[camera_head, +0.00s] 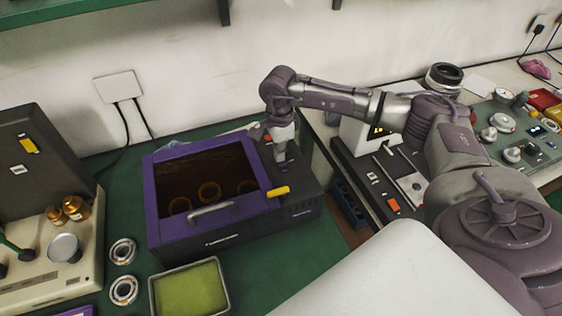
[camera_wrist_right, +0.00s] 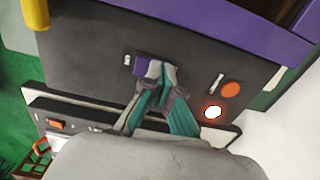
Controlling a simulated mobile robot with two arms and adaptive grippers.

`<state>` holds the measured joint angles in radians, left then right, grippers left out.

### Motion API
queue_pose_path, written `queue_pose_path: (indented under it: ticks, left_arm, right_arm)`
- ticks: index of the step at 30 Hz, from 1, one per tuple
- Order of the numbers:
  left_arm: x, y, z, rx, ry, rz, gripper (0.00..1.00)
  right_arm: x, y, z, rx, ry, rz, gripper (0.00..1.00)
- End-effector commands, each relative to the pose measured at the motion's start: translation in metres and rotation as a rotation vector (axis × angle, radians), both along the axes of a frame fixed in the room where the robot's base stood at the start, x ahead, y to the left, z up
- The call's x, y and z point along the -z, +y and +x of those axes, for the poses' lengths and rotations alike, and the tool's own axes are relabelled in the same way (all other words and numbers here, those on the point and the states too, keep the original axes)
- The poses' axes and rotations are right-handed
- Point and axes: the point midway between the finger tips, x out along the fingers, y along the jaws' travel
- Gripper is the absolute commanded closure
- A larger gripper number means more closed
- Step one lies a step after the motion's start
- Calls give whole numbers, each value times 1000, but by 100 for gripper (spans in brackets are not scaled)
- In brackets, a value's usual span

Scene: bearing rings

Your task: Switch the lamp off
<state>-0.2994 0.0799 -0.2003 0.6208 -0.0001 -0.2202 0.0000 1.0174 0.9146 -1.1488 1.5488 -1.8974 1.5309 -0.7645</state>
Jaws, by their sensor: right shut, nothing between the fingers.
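A purple-and-black box (camera_head: 222,227) with an amber window stands on the green bench. Several rings show dimly through the window. Its dark control panel fills much of the right wrist view (camera_wrist_right: 85,60). There, a small purple switch (camera_wrist_right: 140,65), an orange round button (camera_wrist_right: 231,90) and a glowing white-orange light (camera_wrist_right: 212,112) sit on the panel. My right gripper (camera_head: 281,163) is over the panel, shut and empty. In the right wrist view its fingertips (camera_wrist_right: 160,72) are right beside the purple switch; I cannot tell whether they touch it. My left gripper is not in view.
A yellow handle (camera_head: 278,191) sticks out at the box's front right. Two bearing rings (camera_head: 123,270) and a tray with a green inside (camera_head: 190,290) lie in front. A beige device (camera_head: 50,250) stands left, and another bench with equipment (camera_head: 512,140) is right.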

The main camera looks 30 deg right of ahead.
Motion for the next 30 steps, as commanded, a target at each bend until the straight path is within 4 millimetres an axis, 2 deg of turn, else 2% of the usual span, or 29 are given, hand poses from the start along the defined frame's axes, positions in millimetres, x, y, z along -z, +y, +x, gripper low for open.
queue_pose_path:
  ticks: [5,30]
  left_arm:
    - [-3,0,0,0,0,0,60]
    - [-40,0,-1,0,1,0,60]
  right_arm:
    - [-3,0,-1,-1,2,-1,100]
    - [-69,0,-1,0,2,0,100]
